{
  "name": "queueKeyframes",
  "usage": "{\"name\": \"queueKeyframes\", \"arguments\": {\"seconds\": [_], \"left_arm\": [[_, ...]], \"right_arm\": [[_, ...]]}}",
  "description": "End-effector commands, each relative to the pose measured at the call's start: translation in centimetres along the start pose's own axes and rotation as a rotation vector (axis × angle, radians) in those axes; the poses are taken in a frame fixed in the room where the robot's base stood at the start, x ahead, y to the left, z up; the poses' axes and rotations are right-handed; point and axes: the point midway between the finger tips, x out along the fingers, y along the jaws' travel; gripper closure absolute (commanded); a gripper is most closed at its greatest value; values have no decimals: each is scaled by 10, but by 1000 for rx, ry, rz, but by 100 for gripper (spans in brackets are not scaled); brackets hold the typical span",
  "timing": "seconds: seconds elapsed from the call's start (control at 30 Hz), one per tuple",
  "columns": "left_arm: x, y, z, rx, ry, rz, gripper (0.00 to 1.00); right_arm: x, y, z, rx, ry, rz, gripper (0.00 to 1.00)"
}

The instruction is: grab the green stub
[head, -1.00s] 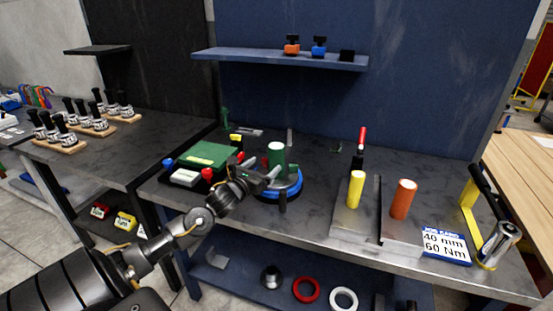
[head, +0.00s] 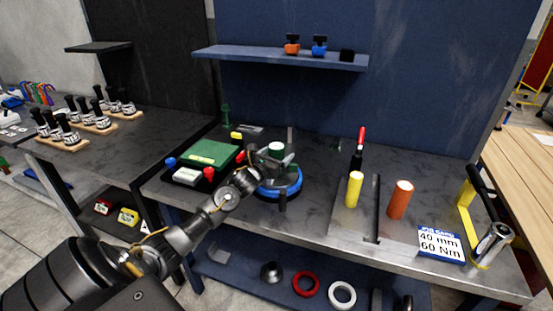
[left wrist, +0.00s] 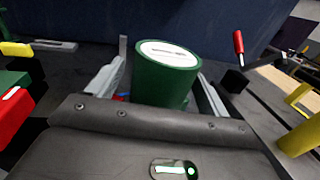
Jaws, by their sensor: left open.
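The green stub (head: 276,149) stands upright on the round blue-rimmed positioner (head: 284,190) on the bench. In the left wrist view the green stub (left wrist: 167,76) has a pale top and stands between my two fingers. My left gripper (head: 277,163) is open around the stub, one finger on each side of it. The left wrist view shows the fingers (left wrist: 160,90) apart; whether they touch the stub cannot be told. The gripper hides the stub's lower part in the head view. My right gripper is not in view.
A green box (head: 210,153) with red and blue knobs sits left of the positioner. A yellow cylinder (head: 354,189) and an orange cylinder (head: 400,199) stand to the right, near a job card (head: 440,244). A red-handled lever (head: 359,150) stands behind them.

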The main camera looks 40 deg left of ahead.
Motion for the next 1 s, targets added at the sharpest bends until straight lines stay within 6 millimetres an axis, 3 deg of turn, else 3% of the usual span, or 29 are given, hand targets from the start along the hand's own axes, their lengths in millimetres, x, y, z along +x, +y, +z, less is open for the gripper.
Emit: {"name": "queueKeyframes", "arguments": {"seconds": [0.13,0.7,1.0], "left_arm": [[0,0,0,0,0,0,21],[0,1,3,0,-6,1,94],[0,0,4,0,-7,0,94]], "right_arm": [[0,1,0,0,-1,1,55],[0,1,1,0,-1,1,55],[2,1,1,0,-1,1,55]]}}
